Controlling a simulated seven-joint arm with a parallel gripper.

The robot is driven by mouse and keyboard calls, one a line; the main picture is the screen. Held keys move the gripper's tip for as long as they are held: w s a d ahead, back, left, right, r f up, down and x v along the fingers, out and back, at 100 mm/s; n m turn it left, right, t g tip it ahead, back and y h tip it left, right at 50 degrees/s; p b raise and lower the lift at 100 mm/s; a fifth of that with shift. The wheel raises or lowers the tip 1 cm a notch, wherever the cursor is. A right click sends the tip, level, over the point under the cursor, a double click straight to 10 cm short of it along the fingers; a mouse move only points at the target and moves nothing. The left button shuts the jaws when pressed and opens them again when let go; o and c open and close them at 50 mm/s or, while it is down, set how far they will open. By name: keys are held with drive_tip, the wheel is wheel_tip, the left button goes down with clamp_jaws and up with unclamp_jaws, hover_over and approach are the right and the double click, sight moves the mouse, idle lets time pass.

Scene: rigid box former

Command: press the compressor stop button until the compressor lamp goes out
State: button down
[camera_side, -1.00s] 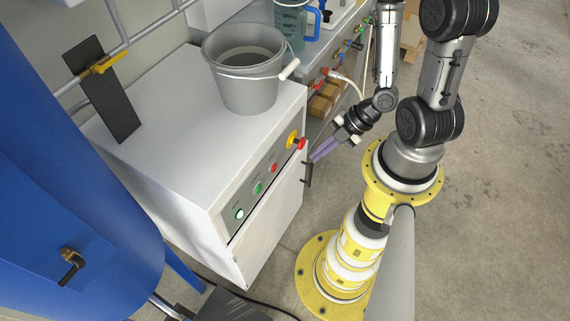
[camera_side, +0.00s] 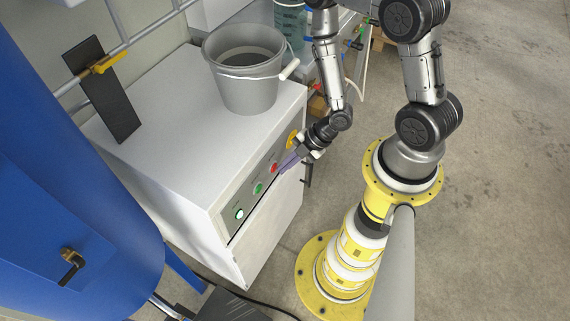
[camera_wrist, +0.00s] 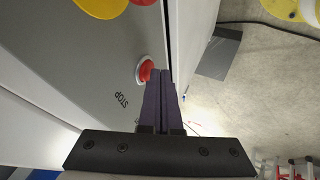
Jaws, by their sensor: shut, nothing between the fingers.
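The white compressor cabinet (camera_side: 180,150) has a grey control panel on its front. The red stop button (camera_side: 274,168) is on this panel; in the wrist view the red button (camera_wrist: 146,71) sits beside the word STOP. The lamp (camera_side: 239,214) at the panel's lower end looks lit, pale green-white. A green button (camera_side: 258,188) lies between them. My gripper (camera_side: 284,168) is shut and empty, its purple fingers close to the stop button. In the wrist view the fingertips (camera_wrist: 161,72) are just right of the button; I cannot tell whether they touch it.
A yellow emergency stop (camera_side: 291,138) with a red knob is farther up the panel, partly behind my gripper; its yellow base (camera_wrist: 95,8) shows in the wrist view. A grey bucket (camera_side: 247,85) stands on the cabinet. A blue tank (camera_side: 70,180) is at left.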

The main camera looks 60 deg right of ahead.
drive_tip(key=shift+w, duration=0.1)
drive_tip(key=shift+w+r, duration=0.1)
drive_tip(key=shift+w, duration=1)
drive_tip(key=shift+d, duration=0.1)
drive_tip(key=s+d+r, duration=0.3)
drive_tip(key=s+r, duration=0.4)
drive_tip(key=s, duration=0.3)
drive_tip(key=shift+d+r, duration=0.2)
drive_tip(key=shift+r, duration=0.1)
drive_tip(key=shift+w, duration=0.1)
idle(0.6)
